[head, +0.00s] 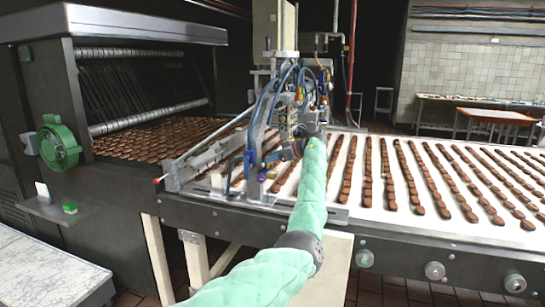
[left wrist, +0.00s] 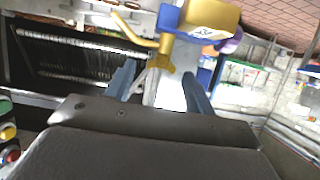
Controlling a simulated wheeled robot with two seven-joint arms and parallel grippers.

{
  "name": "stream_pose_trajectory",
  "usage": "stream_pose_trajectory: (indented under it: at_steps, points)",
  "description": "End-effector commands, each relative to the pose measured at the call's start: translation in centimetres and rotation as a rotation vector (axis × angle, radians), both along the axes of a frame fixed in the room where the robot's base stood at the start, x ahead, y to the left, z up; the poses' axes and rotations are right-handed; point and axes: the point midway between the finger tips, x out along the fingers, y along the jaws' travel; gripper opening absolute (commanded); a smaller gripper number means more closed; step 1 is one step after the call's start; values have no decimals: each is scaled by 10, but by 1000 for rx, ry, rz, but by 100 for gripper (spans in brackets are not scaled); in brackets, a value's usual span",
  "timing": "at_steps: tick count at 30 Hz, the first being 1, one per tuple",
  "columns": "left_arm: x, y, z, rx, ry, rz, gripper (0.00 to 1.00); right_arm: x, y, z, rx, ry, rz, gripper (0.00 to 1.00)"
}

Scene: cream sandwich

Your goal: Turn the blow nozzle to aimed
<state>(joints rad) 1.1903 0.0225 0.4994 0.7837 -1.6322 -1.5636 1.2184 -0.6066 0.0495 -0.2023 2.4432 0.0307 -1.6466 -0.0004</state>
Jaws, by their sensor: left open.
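The blow nozzle, which I take to be the yellow piece (left wrist: 163,58) with a thin bent yellow tube, shows in the left wrist view below a yellow block (left wrist: 208,16) with blue sides and a purple knob. My left gripper (left wrist: 160,82) is open, its two blue-grey fingers on either side of the nozzle's lower end. Whether they touch it I cannot tell. In the head view my left gripper (head: 284,153) is at the machine head over the belt, among hoses and brackets. The nozzle is too small there to make out. My right gripper is not in view.
The white conveyor belt (head: 330,190) carries rows of brown biscuits. A dark oven-like machine (head: 105,190) with a green motor (head: 58,143) stands left. Hoses and metal frames (head: 290,80) crowd around my left gripper. A white worktop (head: 45,270) is at the lower left.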

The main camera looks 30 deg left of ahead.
Motion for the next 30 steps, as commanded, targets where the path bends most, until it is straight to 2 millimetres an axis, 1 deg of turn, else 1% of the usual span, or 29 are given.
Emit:
stream_pose_trajectory:
  at_steps: [6,8,9,11,13,14,20,26,30]
  points:
    - [0,0,0,0,0,0,55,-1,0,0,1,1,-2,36]
    - [0,0,0,0,0,0,45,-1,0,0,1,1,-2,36]
    - [0,0,0,0,0,0,37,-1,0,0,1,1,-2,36]
    - [0,0,0,0,0,0,25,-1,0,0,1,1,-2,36]
    - [0,0,0,0,0,0,11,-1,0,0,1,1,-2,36]
    - [0,0,0,0,0,0,10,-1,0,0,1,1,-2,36]
    - [-1,1,-2,-1,-2,-21,10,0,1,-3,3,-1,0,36]
    - [-4,1,-2,0,-4,-123,10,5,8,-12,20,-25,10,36]
    - [-7,1,-2,0,-4,-214,10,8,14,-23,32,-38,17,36]
